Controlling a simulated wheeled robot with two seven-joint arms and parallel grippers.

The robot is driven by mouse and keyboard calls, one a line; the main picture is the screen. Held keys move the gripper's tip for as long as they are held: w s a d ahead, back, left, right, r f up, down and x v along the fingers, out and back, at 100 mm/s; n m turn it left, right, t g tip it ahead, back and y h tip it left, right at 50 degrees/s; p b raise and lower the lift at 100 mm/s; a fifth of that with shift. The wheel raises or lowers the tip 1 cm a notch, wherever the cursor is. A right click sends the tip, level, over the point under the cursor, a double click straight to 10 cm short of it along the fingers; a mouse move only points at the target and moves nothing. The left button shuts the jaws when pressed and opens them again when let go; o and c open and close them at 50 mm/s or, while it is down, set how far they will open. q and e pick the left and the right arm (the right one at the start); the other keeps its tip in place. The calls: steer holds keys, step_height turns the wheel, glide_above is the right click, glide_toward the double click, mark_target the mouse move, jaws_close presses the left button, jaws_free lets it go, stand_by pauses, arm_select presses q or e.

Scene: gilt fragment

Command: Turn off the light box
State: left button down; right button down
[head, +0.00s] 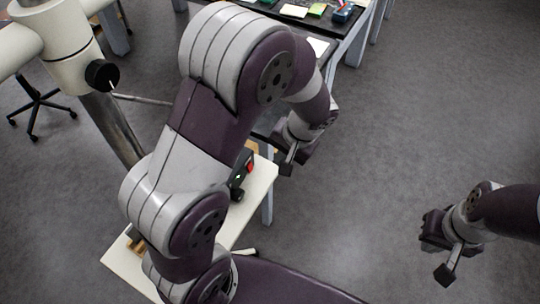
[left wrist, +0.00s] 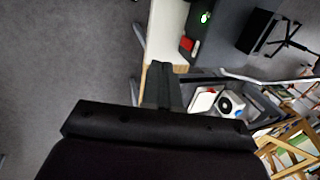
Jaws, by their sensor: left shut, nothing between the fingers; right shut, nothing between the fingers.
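The light box, a dark box (head: 237,187) with a red button (head: 250,167) and a small green light, stands on a cream table, partly hidden behind my left arm. In the left wrist view the dark box (left wrist: 228,22) shows at the top, with the green light (left wrist: 205,18) lit and the red button (left wrist: 187,44) near its corner. My left gripper (head: 288,168) is shut and empty, to the right of the box in the head view and apart from it. Its fingers (left wrist: 162,85) point toward the table edge. My right gripper (head: 445,276) is shut and empty over the floor at the right.
The cream table (head: 258,190) is narrow, with its right edge close to the box. A dark-topped desk (head: 352,28) with small items stands behind. A white stand with a black knob (head: 102,75) is at the upper left. The grey floor between my grippers is clear.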

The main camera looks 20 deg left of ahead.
mark_target(250, 167)
arm_select(q)
steer(key=a+f, duration=0.2)
steer(key=f, duration=0.1)
steer(key=a+f+p, duration=0.1)
steer(key=a+f, duration=0.1)
steer(key=f, duration=0.1)
steer(key=a+f, duration=0.2)
steer(key=f, duration=0.2)
steer(key=shift+w+a, duration=0.1)
steer(key=shift+w, duration=0.15)
steer(key=shift+a+p, duration=0.3)
steer(key=shift+a, duration=0.05)
arm_select(e)
steer(key=shift+d+r, duration=0.1)
steer(key=shift+r, duration=0.7)
arm_select(q)
steer(key=shift+f, duration=0.1)
